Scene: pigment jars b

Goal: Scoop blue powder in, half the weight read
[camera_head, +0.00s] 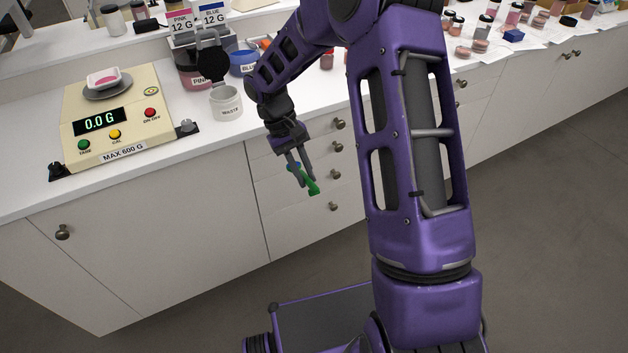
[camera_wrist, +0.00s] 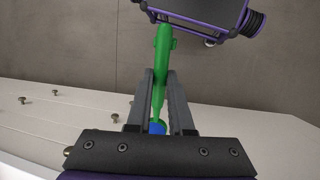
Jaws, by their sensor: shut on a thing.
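My gripper (camera_head: 306,181) is shut on a green scoop (camera_head: 313,188) in front of the drawers, below the counter edge. In the wrist view the scoop (camera_wrist: 162,60) lies between the fingers, with blue (camera_wrist: 158,127) at its near end; I cannot tell whether this is powder. The scale (camera_head: 117,120) on the counter reads 0.0 G. On its pan (camera_head: 108,92) sits a white dish (camera_head: 96,84) with pink in it. The blue jar (camera_head: 243,62) stands behind my arm, partly hidden. The card (camera_head: 211,14) reads BLUE 12 G.
A white cup marked waste (camera_head: 226,104) stands near the counter edge. Several small jars and papers fill the right counter.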

